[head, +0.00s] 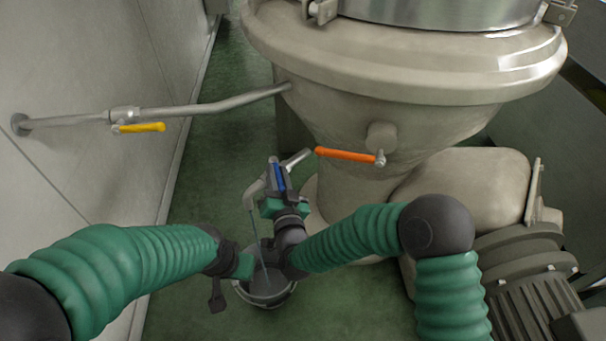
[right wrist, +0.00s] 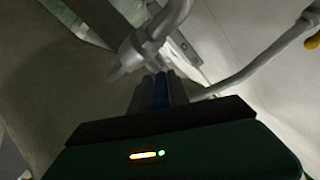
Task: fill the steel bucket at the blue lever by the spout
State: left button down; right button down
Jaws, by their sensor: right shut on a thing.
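The steel bucket (head: 288,297) stands on the floor below the spout, partly covered by my arms. The blue lever (head: 279,178) is on the thin pipe with the spout (head: 250,200). My right gripper (head: 277,176) is shut on the blue lever. In the right wrist view the lever (right wrist: 161,90) shows as a blue strip between the fingers. A thin pale stream (head: 258,238) falls from the spout into the bucket. The level inside is not clear. My left gripper (head: 217,295) is low at the bucket's left side; its jaws are not clear.
A big beige machine (head: 400,70) fills the back. It has an orange lever (head: 345,155). A wall pipe with a yellow lever (head: 140,128) runs from the left wall to the machine. A ribbed motor (head: 525,260) stands at right. Green floor (head: 200,150) is clear beyond the spout.

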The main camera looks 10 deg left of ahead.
jog(key=shift+s+a+f, duration=0.1)
jog(key=shift+f, duration=0.05)
dwell(0.3)
jog(key=c, duration=1.3)
grip_release()
jog(key=shift+c, duration=0.2)
jog(key=p+v, duration=0.2)
jog(key=v, duration=1.4)
jog(key=shift+s+p, duration=0.35)
jog(key=shift+s, duration=0.05)
jog(key=shift+w+a, duration=0.1)
